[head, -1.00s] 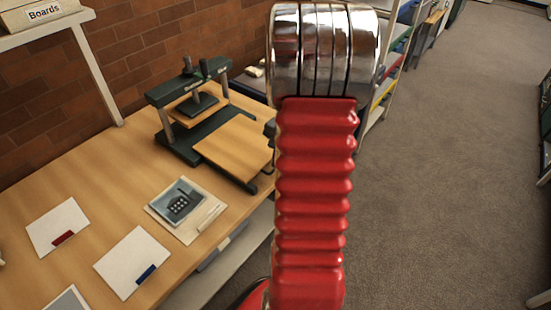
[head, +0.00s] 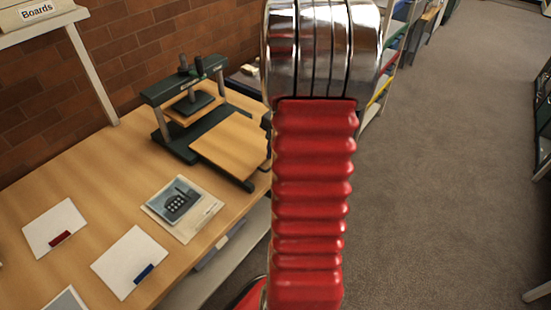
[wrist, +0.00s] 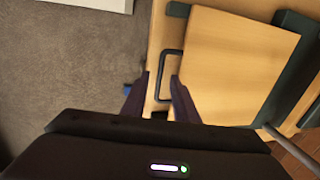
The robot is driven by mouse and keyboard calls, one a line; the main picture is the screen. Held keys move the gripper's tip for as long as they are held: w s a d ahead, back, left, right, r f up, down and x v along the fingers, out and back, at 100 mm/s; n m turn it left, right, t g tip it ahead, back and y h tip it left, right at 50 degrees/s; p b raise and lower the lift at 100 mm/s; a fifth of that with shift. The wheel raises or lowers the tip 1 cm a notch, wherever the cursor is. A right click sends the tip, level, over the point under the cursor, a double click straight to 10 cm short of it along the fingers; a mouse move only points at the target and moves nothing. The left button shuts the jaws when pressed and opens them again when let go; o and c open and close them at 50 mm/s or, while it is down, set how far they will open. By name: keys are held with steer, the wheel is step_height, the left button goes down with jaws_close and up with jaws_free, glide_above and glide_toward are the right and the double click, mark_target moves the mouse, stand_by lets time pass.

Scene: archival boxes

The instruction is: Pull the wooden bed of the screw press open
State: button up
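The screw press (head: 187,135) is dark green, with posts and a screw on top, and stands on the wooden table. Its wooden bed (head: 230,147) sticks out in front of the frame toward the table edge. In the wrist view the bed (wrist: 235,65) fills the right side, with a dark loop handle (wrist: 159,62) on its left edge. My gripper (wrist: 160,78) is open, and the handle's bar shows between its two fingertips; I cannot tell whether they touch it. In the head view my red arm hides the gripper and most of the handle.
The table (head: 85,175) also holds a picture sheet (head: 182,207) and white folders (head: 130,262) with coloured tabs. A brick wall stands behind, with a shelf at upper left. Open carpet (head: 440,170) lies to the right, with shelving beyond.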

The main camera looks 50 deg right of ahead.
step_height(320, 180, up, 11)
steer(key=s, duration=0.2)
steer(key=shift+s+r, duration=0.15)
steer(key=shift+r, duration=0.05)
steer(key=shift+d, duration=0.1)
stand_by(0.6)
steer(key=s+a+r+n+t, duration=0.1)
steer(key=a+n, duration=0.5)
steer(key=a, duration=0.6)
steer(key=s+a+r+n+t, duration=0.1)
steer(key=a+r+n, duration=0.3)
steer(key=a, duration=0.9)
steer(key=s+a+r+n+t, duration=0.1)
steer(key=s+a+r+n, duration=0.1)
steer(key=a+n, duration=0.5)
steer(key=a+r, duration=0.1)
steer(key=a, duration=0.4)
steer(key=shift+a+n, duration=0.15)
steer(key=shift+n, duration=0.15)
steer(key=shift+d, duration=0.2)
